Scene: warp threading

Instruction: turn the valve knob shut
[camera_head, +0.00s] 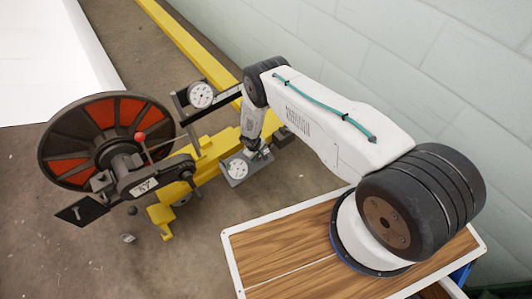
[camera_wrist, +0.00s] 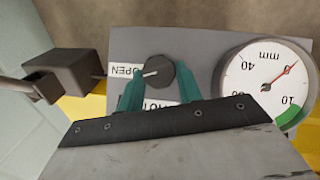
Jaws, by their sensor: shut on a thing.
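The valve knob (camera_wrist: 161,70) is a dark round knob with a white pointer line, on a grey panel (camera_wrist: 195,45). Its line points left, toward the OPEN label (camera_wrist: 124,70). A second label below the knob is partly hidden. My gripper (camera_wrist: 158,88) has its teal fingers shut on the knob, one on each side. In the head view my gripper (camera_head: 258,154) is down at the panel, and the knob cannot be made out there. The panel's white gauge (camera_wrist: 262,78) reads in mm; its red needle points upper right, away from the green band.
A black reel with red panels (camera_head: 70,145) stands at left on a yellow frame (camera_head: 212,175). A second dial (camera_head: 201,95) sits behind my wrist. In the wrist view a dark block with a rod (camera_wrist: 80,72) is left of the knob. A pale block wall (camera_head: 430,70) rises behind.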

